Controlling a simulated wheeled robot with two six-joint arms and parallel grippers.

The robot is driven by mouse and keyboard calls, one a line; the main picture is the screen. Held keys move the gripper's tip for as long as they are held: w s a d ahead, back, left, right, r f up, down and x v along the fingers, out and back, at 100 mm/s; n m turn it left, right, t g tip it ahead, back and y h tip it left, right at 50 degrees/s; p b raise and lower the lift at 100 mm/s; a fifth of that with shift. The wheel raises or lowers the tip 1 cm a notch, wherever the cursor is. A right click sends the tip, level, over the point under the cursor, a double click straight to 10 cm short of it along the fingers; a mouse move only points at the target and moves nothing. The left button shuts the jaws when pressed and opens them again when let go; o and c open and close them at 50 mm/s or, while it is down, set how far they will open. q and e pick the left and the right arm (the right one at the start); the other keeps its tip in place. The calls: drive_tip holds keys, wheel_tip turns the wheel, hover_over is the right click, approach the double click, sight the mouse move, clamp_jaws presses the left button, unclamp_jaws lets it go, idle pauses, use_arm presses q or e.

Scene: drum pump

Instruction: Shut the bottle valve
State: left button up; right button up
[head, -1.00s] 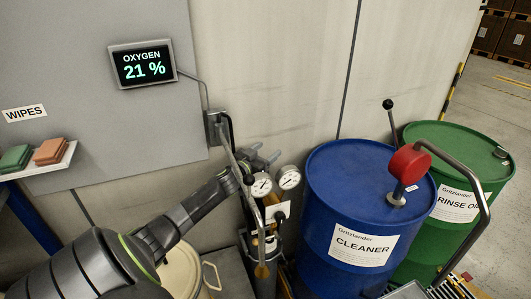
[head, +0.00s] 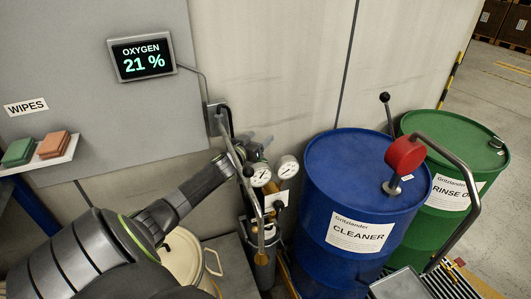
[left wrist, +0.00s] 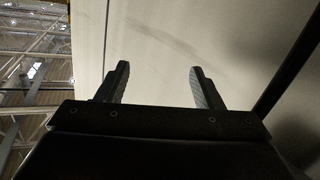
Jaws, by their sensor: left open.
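The gas bottle (head: 264,268) stands upright by the wall, left of the blue drum. Two round gauges, the left one (head: 261,176) and the right one (head: 286,168), sit at its top with brass fittings. The bottle valve itself cannot be made out clearly; hoses, a lever bar and my arm crowd that spot. My left gripper (head: 258,142) is behind and above the gauges, close to the wall, partly covered by the bar. In the left wrist view its two fingers (left wrist: 158,88) stand wide apart with nothing between them. My right gripper is not seen.
A blue cleaner drum (head: 322,205) with a red-headed pump (head: 405,156) stands right of the bottle, a green rinse drum (head: 470,160) beyond it. A cream pail (head: 183,255) is below my arm. An oxygen display (head: 142,57) reads 21 %.

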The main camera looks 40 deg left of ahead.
use_arm(q)
drive_tip(key=s+a+f+n+g+y, duration=0.2)
drive_tip(key=s+a+f+n+g, duration=0.15)
drive_tip(key=f+n, duration=0.2)
drive_tip(key=n+t+h+p, duration=0.45)
drive_tip(key=n+h, duration=0.55)
drive_tip(key=n, duration=1.3)
approach(266, 160)
drive_tip(key=shift+g, duration=0.4)
drive_tip(key=b+x, duration=0.4)
drive_tip(key=b, duration=0.2)
drive_tip(key=b+x, duration=0.5)
drive_tip(key=b, duration=0.1)
drive_tip(key=shift+w+a+r, duration=0.2)
drive_tip(key=shift+r, duration=0.05)
drive_tip(key=shift+w+d, duration=0.15)
drive_tip(key=shift+w, duration=0.35)
